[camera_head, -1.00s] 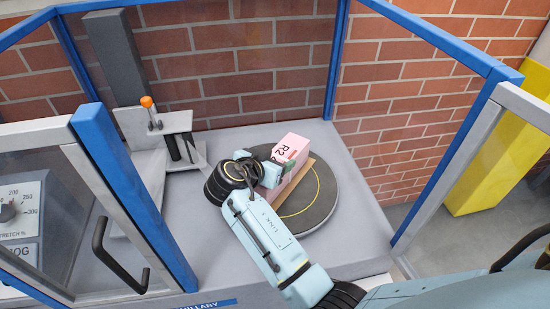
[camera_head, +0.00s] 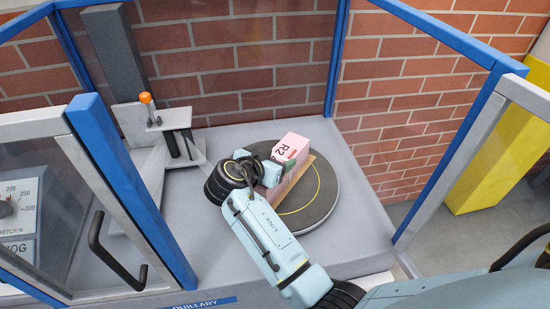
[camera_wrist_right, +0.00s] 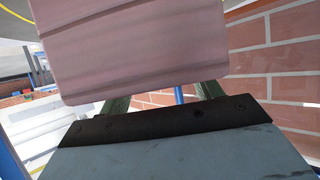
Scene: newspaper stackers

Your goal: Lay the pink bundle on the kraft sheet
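The pink bundle (camera_head: 293,148), marked "R2", is at the turntable (camera_head: 325,205), over the brown kraft sheet (camera_head: 304,176), which shows as a narrow strip along its right side. Whether a small gap is left beneath the bundle cannot be told. My right gripper (camera_head: 277,170) is at the bundle's near left side, with its fingers against it. In the right wrist view the bundle (camera_wrist_right: 140,45) fills the upper middle and hides the fingertips; the visible finger parts run up behind it. The gripper appears closed on the bundle. My left gripper is out of view.
A blue-framed clear enclosure (camera_head: 130,190) surrounds the grey deck. A bracket with an orange knob (camera_head: 146,98) and a grey post stand left of the turntable. A black handle (camera_head: 105,255) is at the front left. A brick wall is behind. The turntable's right part is bare.

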